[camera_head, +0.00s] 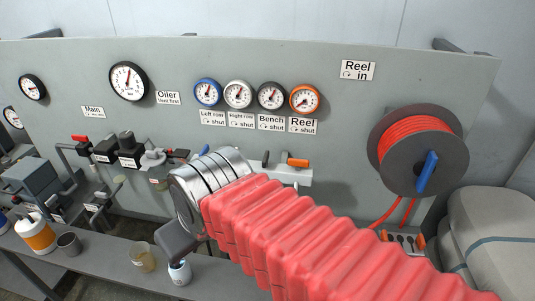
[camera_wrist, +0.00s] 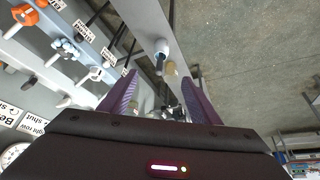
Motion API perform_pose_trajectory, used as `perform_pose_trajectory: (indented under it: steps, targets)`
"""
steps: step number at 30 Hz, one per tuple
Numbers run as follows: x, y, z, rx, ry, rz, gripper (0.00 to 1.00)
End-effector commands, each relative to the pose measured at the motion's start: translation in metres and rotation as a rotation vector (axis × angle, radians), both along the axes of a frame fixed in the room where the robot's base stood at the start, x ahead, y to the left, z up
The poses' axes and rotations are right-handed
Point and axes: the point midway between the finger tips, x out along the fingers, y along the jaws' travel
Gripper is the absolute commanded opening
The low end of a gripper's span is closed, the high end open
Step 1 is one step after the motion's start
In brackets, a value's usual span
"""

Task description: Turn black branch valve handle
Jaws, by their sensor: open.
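A small black branch valve handle (camera_head: 266,158) stands up on the light manifold on the grey panel, just left of the orange handle (camera_head: 298,162). My silver and red arm passes in front of the manifold and hides its left part. My gripper (camera_wrist: 160,90) is open and empty in the wrist view, its purple fingers spread apart and pointing away from the camera. In the head view its fingers cannot be made out; a dark piece at my arm's end hangs over the bench. I cannot pick out the black handle for sure in the wrist view.
Above the manifold is a row of gauges, with the "Bench shut" sign (camera_head: 271,122) under the black-rimmed gauge (camera_head: 271,95). A hose reel (camera_head: 418,150) sticks out at right. Cups and a bottle (camera_head: 35,232) stand on the bench (camera_head: 110,258). Pipework (camera_head: 125,155) fills the panel's left.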

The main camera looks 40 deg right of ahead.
Motion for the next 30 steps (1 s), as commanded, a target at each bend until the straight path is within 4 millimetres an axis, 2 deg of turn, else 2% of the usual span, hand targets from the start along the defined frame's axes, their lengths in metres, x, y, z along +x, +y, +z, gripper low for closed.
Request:
perform_pose_trajectory:
  steps: [4,14,23,30]
  targets:
    - [0.018,-0.02,0.018,-0.02,0.04,0.027,0.67]
    - [0.059,-0.083,0.057,-0.043,0.128,0.142,0.67]
    - [0.087,-0.157,0.083,-0.032,0.166,0.27,0.67]
    - [0.097,-0.227,0.097,-0.016,0.162,0.381,0.67]
